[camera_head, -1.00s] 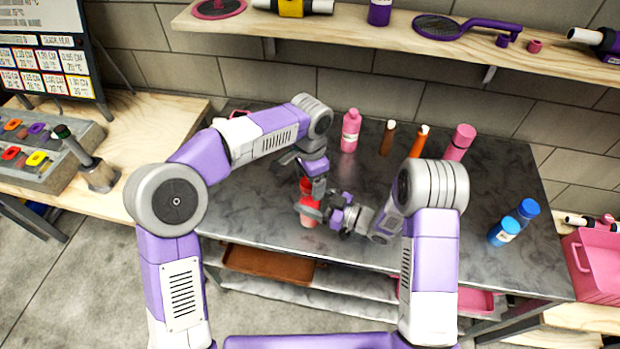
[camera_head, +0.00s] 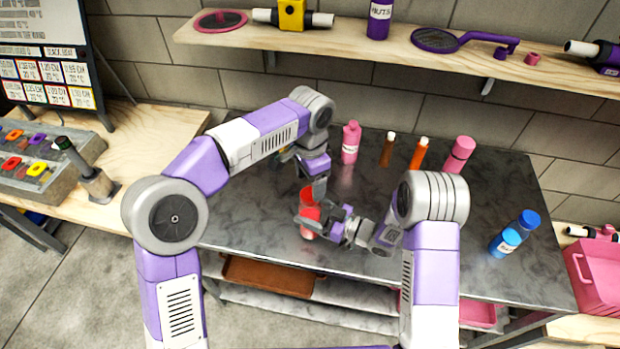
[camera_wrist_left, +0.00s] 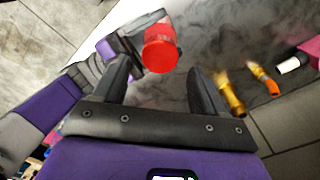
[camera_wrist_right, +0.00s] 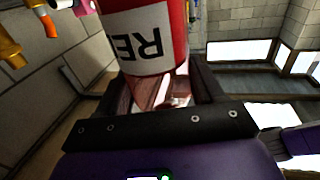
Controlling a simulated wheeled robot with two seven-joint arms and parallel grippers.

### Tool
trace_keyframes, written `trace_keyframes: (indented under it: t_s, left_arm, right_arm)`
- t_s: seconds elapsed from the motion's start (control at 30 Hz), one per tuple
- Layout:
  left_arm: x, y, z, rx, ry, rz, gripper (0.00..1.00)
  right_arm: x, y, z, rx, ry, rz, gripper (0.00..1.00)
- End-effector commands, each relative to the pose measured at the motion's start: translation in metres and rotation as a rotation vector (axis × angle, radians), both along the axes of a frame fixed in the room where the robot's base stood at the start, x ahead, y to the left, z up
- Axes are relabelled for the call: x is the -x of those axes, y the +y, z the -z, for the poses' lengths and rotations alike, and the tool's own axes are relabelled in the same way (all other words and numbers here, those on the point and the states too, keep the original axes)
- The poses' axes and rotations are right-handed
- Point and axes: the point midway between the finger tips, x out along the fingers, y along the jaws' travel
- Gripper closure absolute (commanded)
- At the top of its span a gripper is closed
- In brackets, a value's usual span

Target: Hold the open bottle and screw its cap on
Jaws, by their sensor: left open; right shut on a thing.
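A red bottle (camera_head: 309,205) is held near the front middle of the metal table. My right gripper (camera_head: 325,222) is shut on it from the right. In the right wrist view the bottle (camera_wrist_right: 145,40) shows a white label with the letters "RE", between the fingers (camera_wrist_right: 165,85). My left gripper (camera_head: 318,183) is above the bottle. In the left wrist view its fingers (camera_wrist_left: 157,68) are open and apart, with the bottle's bright red round top (camera_wrist_left: 160,57) between and beyond them. I cannot tell a separate cap from the bottle's top.
A pink bottle (camera_head: 350,143), a brown one (camera_head: 387,150), an orange one (camera_head: 418,154) and a pink one (camera_head: 459,155) stand at the table's back. A wooden shelf (camera_head: 400,48) hangs behind. The table (camera_head: 455,220) is clear right of centre.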

Motion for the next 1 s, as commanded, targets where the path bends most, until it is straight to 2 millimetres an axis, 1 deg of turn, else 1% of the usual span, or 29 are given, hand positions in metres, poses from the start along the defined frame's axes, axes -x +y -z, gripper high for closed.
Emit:
trace_keyframes:
  t_s: [0.13,0.4,0.5,0.87,1.0]
  left_arm:
    - [0.0,-0.001,-0.008,0.001,0.0,-0.107,0.29]
    - [0.0,0.0,-0.028,0.0,0.001,-0.396,0.29]
    - [0.0,0.0,-0.033,0.0,0.001,-0.451,0.29]
    - [0.0,0.0,-0.034,0.0,0.0,-0.471,0.29]
    - [0.0,0.001,-0.025,-0.004,0.002,-0.471,0.29]
  right_arm:
    - [0.0,0.0,-0.001,-0.001,-0.002,0.0,1.0]
    - [0.0,0.0,-0.001,-0.001,-0.002,0.0,1.0]
    - [0.0,0.0,-0.001,-0.001,-0.002,0.0,1.0]
    - [0.0,0.0,-0.001,-0.001,-0.002,0.0,1.0]
    - [0.0,0.0,-0.001,-0.001,-0.002,0.0,1.0]
